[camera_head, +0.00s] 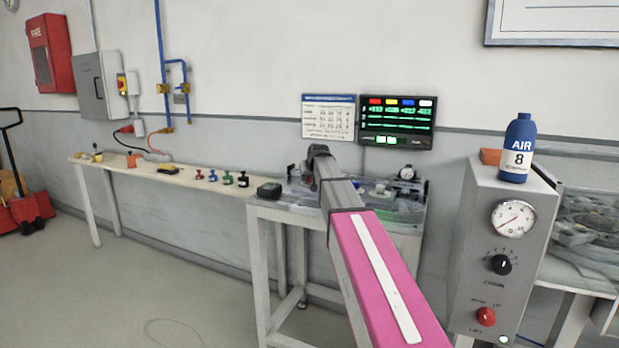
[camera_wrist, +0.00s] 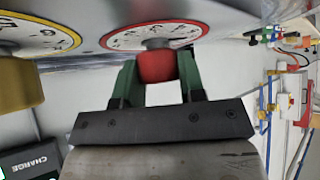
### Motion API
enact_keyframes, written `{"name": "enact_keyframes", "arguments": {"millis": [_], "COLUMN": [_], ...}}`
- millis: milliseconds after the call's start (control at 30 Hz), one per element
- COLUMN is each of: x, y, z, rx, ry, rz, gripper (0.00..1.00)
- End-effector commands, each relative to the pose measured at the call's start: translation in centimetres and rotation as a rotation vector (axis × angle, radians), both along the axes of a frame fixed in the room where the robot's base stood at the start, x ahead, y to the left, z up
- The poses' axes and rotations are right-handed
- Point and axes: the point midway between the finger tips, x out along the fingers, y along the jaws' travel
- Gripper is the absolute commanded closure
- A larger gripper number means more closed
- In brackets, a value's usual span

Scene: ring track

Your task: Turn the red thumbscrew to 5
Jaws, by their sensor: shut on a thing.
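The red thumbscrew (camera_wrist: 157,67) shows in the wrist view, in front of a white dial with a red rim (camera_wrist: 125,38). My gripper (camera_wrist: 158,72) has its green fingers on both sides of the thumbscrew and is shut on it. The thumbscrew and fingers hide part of the dial, and I cannot tell which number it is set to. In the head view my pink arm reaches to the ring track table (camera_head: 405,208). My arm hides the red thumbscrew and the fingertips there.
A yellow knob (camera_wrist: 20,85) with a yellow-rimmed dial (camera_wrist: 35,35) is left of the red one in the wrist view. In the head view, a grey cabinet (camera_head: 475,250) with a blue AIR bottle (camera_head: 518,150) stands at right. A lit display (camera_head: 397,122) hangs behind the table.

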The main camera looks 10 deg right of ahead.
Motion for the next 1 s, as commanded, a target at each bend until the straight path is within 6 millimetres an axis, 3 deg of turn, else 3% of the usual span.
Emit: {"name": "enact_keyframes", "arguments": {"millis": [600,1000], "x": [0.08,0.00], "y": [-0.11,0.03], "z": [0.04,0.03], "rx": [0.000,0.000], "ry": [0.000,0.000], "rz": [0.378,0.488], "gripper": [0.87,0.87]}}
